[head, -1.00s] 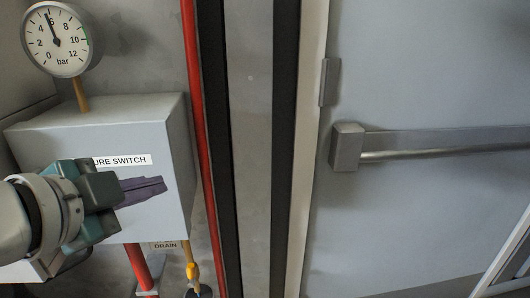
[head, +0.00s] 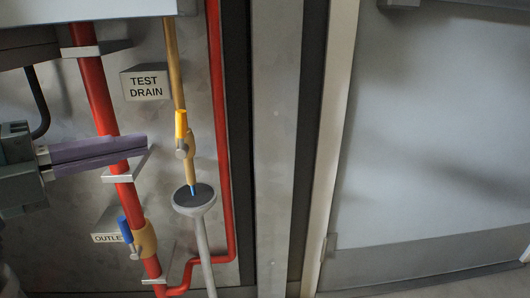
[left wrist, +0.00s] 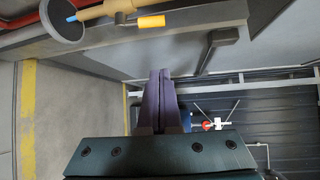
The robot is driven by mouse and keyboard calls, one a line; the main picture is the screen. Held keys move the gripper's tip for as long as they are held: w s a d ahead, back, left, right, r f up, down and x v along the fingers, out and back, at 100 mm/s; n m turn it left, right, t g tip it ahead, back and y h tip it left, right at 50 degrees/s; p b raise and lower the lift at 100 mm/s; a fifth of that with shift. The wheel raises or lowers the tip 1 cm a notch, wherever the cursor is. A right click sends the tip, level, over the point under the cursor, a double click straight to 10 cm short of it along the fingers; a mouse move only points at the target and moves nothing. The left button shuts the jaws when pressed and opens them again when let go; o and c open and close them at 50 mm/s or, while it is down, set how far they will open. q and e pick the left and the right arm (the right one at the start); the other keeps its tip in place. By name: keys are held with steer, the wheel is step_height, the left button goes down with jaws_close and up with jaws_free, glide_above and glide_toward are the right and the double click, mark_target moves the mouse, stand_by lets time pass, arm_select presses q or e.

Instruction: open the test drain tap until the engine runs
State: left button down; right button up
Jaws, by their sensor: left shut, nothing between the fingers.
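The test drain tap (head: 187,150) sits on a thin brass pipe below the pressure switch box. Its yellow handle (head: 181,124) points upward, roughly along the pipe. The handle also shows at the top of the left wrist view (left wrist: 151,21). A short blue piece or stream (head: 194,189) shows at the tap's outlet above a grey funnel (head: 195,203); I cannot tell which. My left gripper (head: 143,143) is shut and empty, left of the tap and in front of the red pipe. Its purple fingers also show in the left wrist view (left wrist: 160,73). My right gripper is not in view. No engine is recognisable.
A "TEST DRAIN" sign (head: 145,85) is above the gripper. The red pipe (head: 95,90) runs down to an outlet valve with a blue handle (head: 126,229). Another red pipe (head: 219,130) stands right of the tap. A grey door (head: 450,140) is at the right.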

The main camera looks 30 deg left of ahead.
mark_target(177, 132)
arm_select(q)
steer(key=w+b, duration=0.1)
steer(key=w, duration=0.2)
steer(key=w+f+b, duration=0.1)
steer(key=w, duration=0.2)
steer(key=w+f+b, duration=0.1)
steer(key=w, duration=0.2)
steer(key=shift+w+d+b, duration=0.1)
steer(key=shift+b, duration=0.3)
steer(key=shift+a, duration=0.2)
steer(key=shift+a+r, duration=0.1)
steer(key=shift+r, duration=0.05)
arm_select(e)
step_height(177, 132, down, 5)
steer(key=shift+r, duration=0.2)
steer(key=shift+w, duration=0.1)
